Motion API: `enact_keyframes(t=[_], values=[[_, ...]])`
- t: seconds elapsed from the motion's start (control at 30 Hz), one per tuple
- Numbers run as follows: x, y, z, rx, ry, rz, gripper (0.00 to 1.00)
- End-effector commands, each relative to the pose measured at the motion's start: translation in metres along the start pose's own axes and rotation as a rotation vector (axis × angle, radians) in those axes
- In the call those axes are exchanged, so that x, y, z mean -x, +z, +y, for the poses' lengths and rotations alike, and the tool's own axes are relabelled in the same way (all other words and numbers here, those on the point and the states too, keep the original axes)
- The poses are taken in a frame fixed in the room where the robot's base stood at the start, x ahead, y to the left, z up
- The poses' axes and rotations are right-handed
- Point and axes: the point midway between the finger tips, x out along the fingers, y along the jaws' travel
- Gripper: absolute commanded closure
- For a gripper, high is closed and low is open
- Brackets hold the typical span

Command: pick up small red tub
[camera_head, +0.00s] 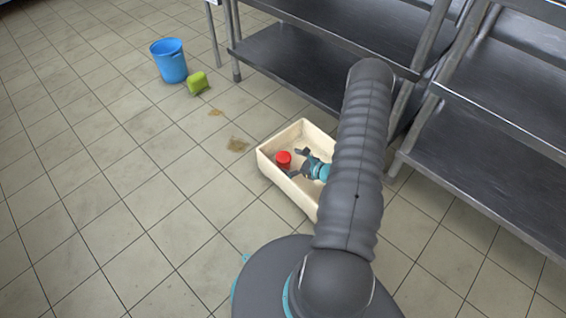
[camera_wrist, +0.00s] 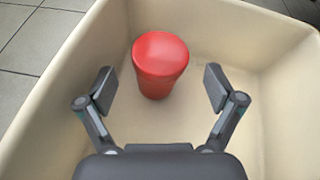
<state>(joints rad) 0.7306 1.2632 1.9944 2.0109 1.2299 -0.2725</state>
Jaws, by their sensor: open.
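The small red tub (camera_head: 283,159) stands inside a cream bin (camera_head: 263,165) on the floor, near the bin's far left corner. In the wrist view the red tub (camera_wrist: 160,64) is upright, with a round lid-like top, close to the bin's wall (camera_wrist: 240,40). My gripper (camera_wrist: 160,90) is open, its two fingers spread to the left and right of the tub and a little short of it. Nothing is between the fingers. In the head view my gripper (camera_head: 297,163) is inside the bin beside the tub, and my arm hides the bin's right part.
A blue bucket (camera_head: 169,62) and a green sponge-like block (camera_head: 198,84) are on the tiled floor at the upper left. Brown stains (camera_head: 238,145) mark the floor. Metal shelving (camera_head: 290,62) stands behind and right of the bin. The floor at left is clear.

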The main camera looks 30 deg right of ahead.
Motion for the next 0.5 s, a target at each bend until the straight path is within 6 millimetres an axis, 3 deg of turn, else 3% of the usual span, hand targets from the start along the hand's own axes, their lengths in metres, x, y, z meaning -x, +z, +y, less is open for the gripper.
enact_keyframes(t=[0.2, 0.5], values=[[-0.032, 0.001, 0.001, 0.003, 0.004, 0.0, 0.08], [-0.04, 0.002, 0.001, 0.002, 0.004, 0.0, 0.08]])
